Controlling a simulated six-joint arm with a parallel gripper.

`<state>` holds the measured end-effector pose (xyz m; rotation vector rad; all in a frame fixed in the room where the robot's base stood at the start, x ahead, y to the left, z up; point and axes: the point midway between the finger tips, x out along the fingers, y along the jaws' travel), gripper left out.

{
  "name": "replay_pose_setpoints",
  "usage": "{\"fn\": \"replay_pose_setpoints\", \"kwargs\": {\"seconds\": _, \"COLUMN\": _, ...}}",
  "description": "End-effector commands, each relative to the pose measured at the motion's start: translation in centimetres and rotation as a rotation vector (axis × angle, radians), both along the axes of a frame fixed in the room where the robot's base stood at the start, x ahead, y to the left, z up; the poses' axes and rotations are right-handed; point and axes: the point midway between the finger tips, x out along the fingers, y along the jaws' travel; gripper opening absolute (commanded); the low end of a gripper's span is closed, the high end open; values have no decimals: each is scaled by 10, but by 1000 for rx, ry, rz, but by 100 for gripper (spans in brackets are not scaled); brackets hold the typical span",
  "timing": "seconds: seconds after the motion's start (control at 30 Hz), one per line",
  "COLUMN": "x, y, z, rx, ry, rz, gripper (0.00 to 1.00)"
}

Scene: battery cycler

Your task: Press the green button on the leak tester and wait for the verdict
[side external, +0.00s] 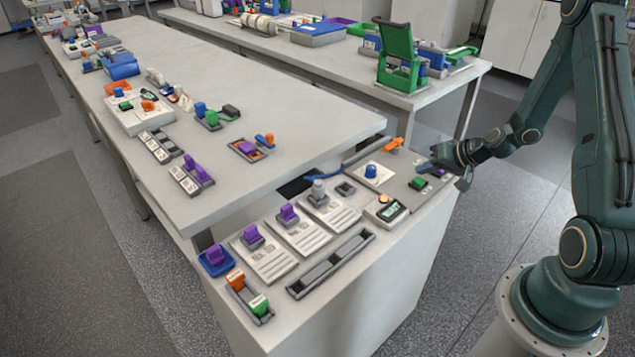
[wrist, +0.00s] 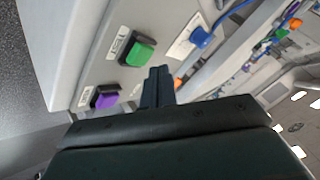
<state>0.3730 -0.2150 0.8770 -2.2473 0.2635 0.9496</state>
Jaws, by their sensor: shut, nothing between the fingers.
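The green button (side external: 418,183) sits on the grey panel at the right end of the near bench. In the wrist view the square green button (wrist: 141,50) is raised on a dark base beside a small white label. My gripper (side external: 424,167) is shut and empty, close to the green button and seemingly above it. In the wrist view the fingertips of my gripper (wrist: 160,70) lie just to the right of the green button, not visibly touching it. A small display (side external: 393,211) with lit digits stands in front of the panel; its text is too small to read.
A purple button (wrist: 104,97) sits beside the green one. A blue knob (side external: 371,171) on a white plate and an orange part (side external: 394,144) are nearby. White modules with purple knobs (side external: 288,213) stand to the left.

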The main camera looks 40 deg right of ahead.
Motion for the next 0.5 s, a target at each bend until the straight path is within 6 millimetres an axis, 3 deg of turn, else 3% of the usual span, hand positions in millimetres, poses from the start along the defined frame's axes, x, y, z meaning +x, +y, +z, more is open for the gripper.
{"fn": "replay_pose_setpoints", "kwargs": {"seconds": 0.5, "x": 0, "y": 0, "z": 36, "rx": -3, "ry": -1, "rz": 0, "gripper": 0}}
